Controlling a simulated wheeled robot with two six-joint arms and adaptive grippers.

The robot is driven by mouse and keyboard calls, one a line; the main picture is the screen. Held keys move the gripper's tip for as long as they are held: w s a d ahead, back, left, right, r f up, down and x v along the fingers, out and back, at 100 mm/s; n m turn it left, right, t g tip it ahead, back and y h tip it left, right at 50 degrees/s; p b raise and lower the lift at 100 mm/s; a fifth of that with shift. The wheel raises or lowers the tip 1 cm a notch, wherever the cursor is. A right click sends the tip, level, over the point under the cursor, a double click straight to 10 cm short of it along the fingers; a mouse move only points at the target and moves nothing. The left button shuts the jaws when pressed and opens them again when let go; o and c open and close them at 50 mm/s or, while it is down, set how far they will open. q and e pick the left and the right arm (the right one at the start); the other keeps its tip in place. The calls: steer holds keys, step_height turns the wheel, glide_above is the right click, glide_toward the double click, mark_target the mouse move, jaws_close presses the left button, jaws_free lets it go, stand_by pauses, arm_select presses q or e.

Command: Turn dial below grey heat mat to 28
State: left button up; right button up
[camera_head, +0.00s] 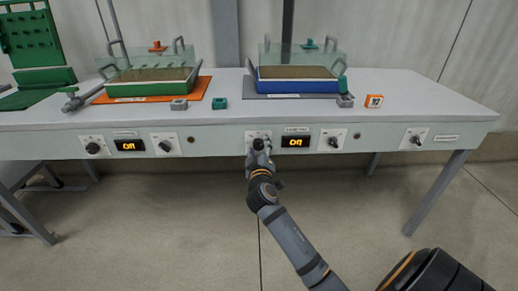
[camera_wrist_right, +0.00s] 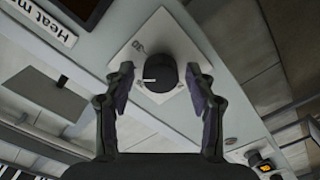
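The grey heat mat (camera_head: 292,96) lies on the bench under a blue tray (camera_head: 296,86). Below it, the bench front carries a lit display (camera_head: 295,142), its orange characters too small to read surely. A white-plated dial sits on each side of it. My right gripper (camera_head: 260,145) is at the left dial and mostly hides it. In the right wrist view, the black dial knob (camera_wrist_right: 160,72) with a white pointer line stands between the two open fingers, with a gap on both sides. My left gripper is not in view.
The other dial (camera_head: 333,141) is right of the display. Another set, with display (camera_head: 130,145), is on the left below an orange mat (camera_head: 201,89). A further dial (camera_head: 416,139) is at far right. A small orange box (camera_head: 374,101) sits on the bench.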

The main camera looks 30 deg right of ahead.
steer(key=shift+s+a+f, duration=0.1)
steer(key=shift+s+a, duration=0.05)
steer(key=shift+s, duration=0.1)
steer(key=v, duration=0.7)
stand_by(0.3)
